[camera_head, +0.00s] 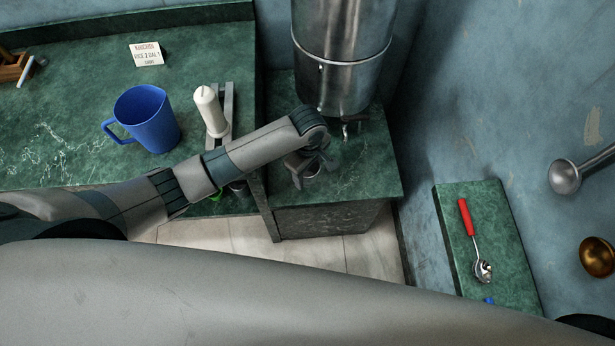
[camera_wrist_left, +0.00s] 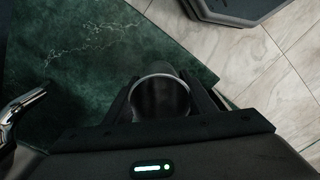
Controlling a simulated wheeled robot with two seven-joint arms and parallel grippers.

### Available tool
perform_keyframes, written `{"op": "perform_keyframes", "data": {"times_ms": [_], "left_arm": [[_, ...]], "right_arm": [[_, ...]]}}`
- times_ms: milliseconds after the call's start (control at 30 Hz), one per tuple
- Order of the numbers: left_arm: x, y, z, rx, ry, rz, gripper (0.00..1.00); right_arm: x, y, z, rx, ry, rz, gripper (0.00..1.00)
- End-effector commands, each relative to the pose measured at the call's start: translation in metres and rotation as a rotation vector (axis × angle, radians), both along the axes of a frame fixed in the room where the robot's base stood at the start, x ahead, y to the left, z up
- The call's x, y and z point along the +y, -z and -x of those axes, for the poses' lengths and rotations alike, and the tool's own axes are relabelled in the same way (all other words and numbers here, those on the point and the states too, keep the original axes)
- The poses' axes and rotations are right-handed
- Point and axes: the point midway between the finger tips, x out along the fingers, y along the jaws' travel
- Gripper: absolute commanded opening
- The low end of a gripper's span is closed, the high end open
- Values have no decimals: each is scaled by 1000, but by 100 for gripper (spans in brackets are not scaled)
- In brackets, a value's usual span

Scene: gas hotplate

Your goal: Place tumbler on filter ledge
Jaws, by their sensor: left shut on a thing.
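My left gripper (camera_head: 303,168) is at the green marble ledge (camera_head: 362,165) below the steel water filter (camera_head: 345,60). It is shut on a dark metal tumbler, whose round rim shows between the fingers in the left wrist view (camera_wrist_left: 160,92). In the head view the tumbler (camera_head: 312,170) is mostly hidden by the gripper. I cannot tell whether its base touches the ledge. The filter's tap (camera_head: 347,128) is just right of the gripper. It also shows at the left edge of the left wrist view (camera_wrist_left: 22,105). My right gripper is not in view.
A lower green shelf (camera_head: 500,225) at right holds a red-handled spoon (camera_head: 466,218). The ledge's front right is clear.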

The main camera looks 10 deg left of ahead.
Motion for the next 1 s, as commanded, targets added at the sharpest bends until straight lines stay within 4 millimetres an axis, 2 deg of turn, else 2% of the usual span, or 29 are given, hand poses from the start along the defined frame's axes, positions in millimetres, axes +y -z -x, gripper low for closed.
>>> {"op": "perform_keyframes", "data": {"times_ms": [267,600,1000], "left_arm": [[0,3,0,1,0,0,28],[0,38,0,1,0,-3,28],[0,42,0,0,0,0,28]], "right_arm": [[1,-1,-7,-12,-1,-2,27],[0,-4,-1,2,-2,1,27],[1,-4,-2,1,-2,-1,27]]}}
